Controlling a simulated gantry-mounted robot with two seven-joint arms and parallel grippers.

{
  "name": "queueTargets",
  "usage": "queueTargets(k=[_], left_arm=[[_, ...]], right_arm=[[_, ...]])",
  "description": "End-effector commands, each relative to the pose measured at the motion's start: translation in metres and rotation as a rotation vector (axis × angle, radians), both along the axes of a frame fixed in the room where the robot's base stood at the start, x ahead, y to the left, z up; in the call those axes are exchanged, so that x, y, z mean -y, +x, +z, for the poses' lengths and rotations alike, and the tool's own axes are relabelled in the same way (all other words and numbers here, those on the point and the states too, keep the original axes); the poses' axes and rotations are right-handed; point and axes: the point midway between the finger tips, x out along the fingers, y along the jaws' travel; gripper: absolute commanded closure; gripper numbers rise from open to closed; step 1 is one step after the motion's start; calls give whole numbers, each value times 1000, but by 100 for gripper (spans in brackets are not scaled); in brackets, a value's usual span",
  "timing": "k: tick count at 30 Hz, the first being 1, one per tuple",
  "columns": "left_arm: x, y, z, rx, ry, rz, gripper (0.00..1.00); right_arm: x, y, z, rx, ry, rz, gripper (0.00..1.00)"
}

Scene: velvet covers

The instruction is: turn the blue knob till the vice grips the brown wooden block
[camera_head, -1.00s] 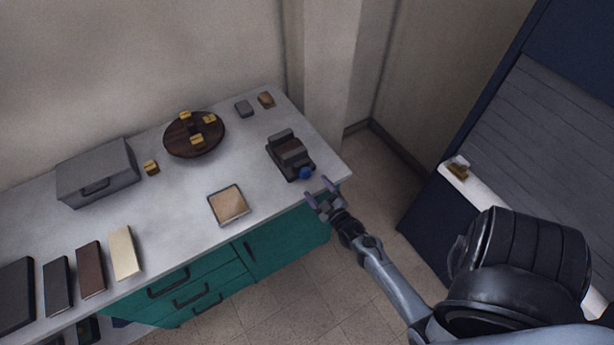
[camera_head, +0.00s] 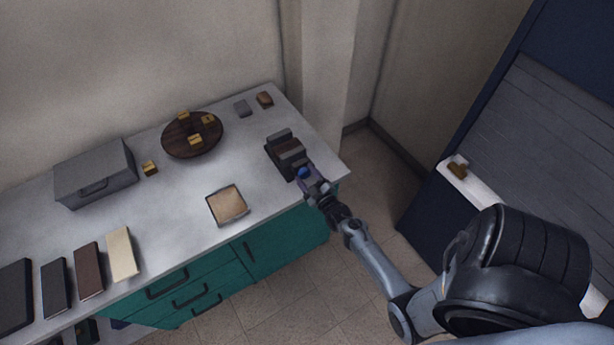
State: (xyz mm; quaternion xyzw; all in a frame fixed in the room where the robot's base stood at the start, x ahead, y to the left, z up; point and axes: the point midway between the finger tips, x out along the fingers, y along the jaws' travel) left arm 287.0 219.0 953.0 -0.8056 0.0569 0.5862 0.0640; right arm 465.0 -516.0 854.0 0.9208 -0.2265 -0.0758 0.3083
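The dark grey vice (camera_head: 276,155) stands near the right end of the grey worktop. A brown block (camera_head: 290,153) sits between its jaws; at this size I cannot tell whether the jaws touch it. The blue knob (camera_head: 303,171) is at the vice's front end, partly hidden by my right gripper (camera_head: 306,174). The fingers of the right gripper are around the knob, one on each side. I cannot tell whether they press on it. My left gripper is not in view.
A tray with a tan pad (camera_head: 227,205) lies left of the vice. A round dark wooden board (camera_head: 180,143) with yellow pieces, a grey box (camera_head: 96,172) and several flat slabs are further left. A small grey block (camera_head: 242,108) and a brown one (camera_head: 265,100) lie at the back.

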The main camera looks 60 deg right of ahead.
Motion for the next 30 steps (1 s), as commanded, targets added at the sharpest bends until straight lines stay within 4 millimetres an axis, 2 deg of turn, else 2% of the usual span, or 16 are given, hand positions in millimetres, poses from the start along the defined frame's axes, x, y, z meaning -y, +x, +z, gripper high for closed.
queueTargets(k=[1, 6, 7, 19, 30], left_arm=[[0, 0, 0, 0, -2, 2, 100], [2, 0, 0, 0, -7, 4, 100], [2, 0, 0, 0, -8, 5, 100], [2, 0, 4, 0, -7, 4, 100], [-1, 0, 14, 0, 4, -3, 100]], right_arm=[[0, 0, 0, 0, 0, 0, 52], [0, 0, 0, 0, 0, 0, 78], [0, 0, 0, 0, 0, 0, 80], [0, 0, 1, 38, 73, 0, 80], [0, -1, 1, 174, 334, 1, 80]])
